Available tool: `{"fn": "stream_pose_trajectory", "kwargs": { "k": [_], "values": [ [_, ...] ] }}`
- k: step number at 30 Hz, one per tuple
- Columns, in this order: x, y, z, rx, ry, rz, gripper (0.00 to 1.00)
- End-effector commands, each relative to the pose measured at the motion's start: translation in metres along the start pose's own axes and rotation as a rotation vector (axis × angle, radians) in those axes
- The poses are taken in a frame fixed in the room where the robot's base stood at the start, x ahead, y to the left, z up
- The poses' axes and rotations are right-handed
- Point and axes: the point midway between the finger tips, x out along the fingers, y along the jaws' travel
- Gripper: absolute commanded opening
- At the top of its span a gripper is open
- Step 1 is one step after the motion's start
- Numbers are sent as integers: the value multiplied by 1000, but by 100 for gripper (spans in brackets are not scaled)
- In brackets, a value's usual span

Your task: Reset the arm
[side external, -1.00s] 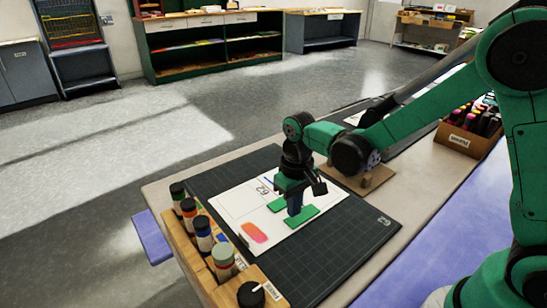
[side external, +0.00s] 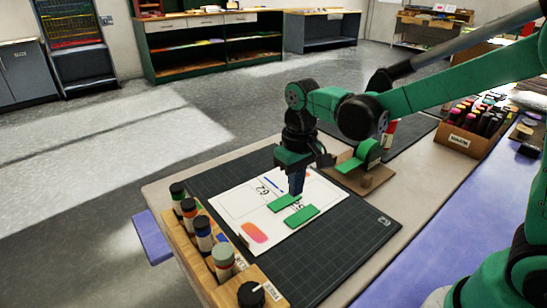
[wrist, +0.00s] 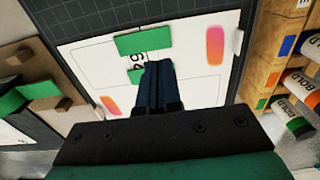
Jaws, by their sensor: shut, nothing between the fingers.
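My gripper (side external: 297,190) is shut and empty, pointing down just above the white sheet (side external: 235,207). Its dark blue fingers also show in the wrist view (wrist: 160,66). Two green strips lie on the sheet: one (side external: 302,216) nearer the camera and one (side external: 284,202) partly behind my fingertips. In the wrist view one green strip (wrist: 143,42) is fully clear beyond the fingertips. A pink-orange patch (side external: 254,233) is on the sheet. Printed digits on the sheet are partly hidden by the fingers.
The sheet lies on a dark cutting mat (side external: 350,232). A wooden rack of bottles (side external: 223,258) runs along the left edge. A wooden block holder with a green piece (side external: 367,153) stands behind. A box of markers (side external: 458,139) is at the right.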

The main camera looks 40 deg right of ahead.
Motion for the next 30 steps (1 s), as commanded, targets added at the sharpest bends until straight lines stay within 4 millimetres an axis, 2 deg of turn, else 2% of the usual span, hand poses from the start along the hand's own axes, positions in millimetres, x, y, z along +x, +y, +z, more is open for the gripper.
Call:
{"fn": "stream_pose_trajectory", "kwargs": {
  "k": [5,9,13,21,30],
  "values": [
    [-19,6,12,1,96,-7,0],
    [-39,14,29,2,240,-13,0],
    [-50,20,46,2,377,-13,0],
    [-55,29,67,1,577,-2,0],
    [-55,30,69,0,615,1,0]
  ]
}}
